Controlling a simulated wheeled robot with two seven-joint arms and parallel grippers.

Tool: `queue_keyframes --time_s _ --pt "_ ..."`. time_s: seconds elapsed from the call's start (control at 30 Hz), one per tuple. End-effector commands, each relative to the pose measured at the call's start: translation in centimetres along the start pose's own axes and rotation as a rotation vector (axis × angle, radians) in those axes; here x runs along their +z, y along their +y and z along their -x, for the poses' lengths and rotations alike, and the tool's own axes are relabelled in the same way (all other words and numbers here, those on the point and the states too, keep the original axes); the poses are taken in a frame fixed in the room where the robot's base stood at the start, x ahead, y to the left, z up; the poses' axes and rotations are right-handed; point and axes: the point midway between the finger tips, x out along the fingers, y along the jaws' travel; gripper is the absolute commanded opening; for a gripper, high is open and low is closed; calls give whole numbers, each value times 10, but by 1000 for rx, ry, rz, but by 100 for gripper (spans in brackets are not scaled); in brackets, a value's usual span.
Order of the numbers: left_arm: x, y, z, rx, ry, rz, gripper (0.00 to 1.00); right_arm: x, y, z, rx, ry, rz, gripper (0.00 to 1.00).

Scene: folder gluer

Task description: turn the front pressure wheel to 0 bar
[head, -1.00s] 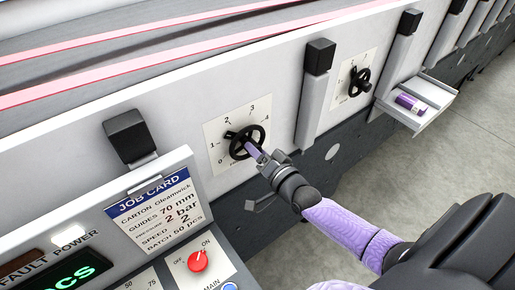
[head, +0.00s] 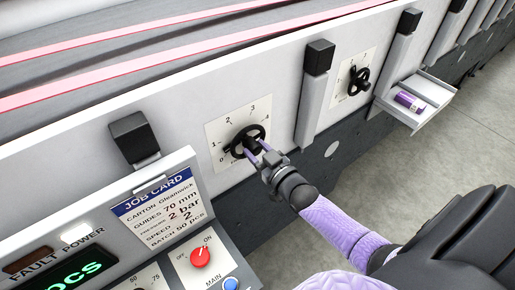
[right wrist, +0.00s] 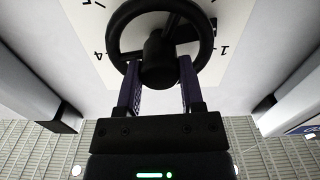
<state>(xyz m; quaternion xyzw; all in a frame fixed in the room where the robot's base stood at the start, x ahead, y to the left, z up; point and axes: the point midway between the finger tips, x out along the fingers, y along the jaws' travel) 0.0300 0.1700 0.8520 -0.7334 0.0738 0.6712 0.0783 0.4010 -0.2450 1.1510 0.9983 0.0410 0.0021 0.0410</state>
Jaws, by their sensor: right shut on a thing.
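The front pressure wheel (head: 247,138) is a black handwheel on a white dial plate (head: 217,133) marked 0 to 4, on the machine's light side panel. My right gripper (head: 255,150) reaches it from the lower right and is shut on its hub. In the right wrist view, the purple fingers (right wrist: 160,68) stand on either side of the black hub of the wheel (right wrist: 113,45), inside the lower rim. The wheel's dark pointer shows at its left side, low on the scale around 0 to 1; the exact reading is hard to tell. My left gripper is not in view.
A second handwheel (head: 358,80) sits farther right, beyond a grey post (head: 316,90). A small tray (head: 433,92) with a purple item (head: 410,101) juts out. The job card (head: 160,205) and a control panel with a red switch (head: 200,256) stand at lower left.

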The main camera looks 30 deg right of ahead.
Motion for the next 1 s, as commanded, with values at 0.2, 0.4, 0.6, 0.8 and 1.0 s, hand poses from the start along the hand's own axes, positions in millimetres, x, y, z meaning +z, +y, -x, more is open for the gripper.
queue_keyframes --time_s 0.2,0.4,0.6,0.8,1.0 --pt "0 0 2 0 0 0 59 2 -1 1 -1 -8 170 0" --pt "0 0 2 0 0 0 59 3 -1 1 -1 -8 290 0" --pt "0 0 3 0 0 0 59 3 -1 1 -2 -9 366 0" --pt "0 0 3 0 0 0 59 3 -1 1 -2 -9 399 0" --pt "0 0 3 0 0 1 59 3 -1 1 -2 -9 407 0"
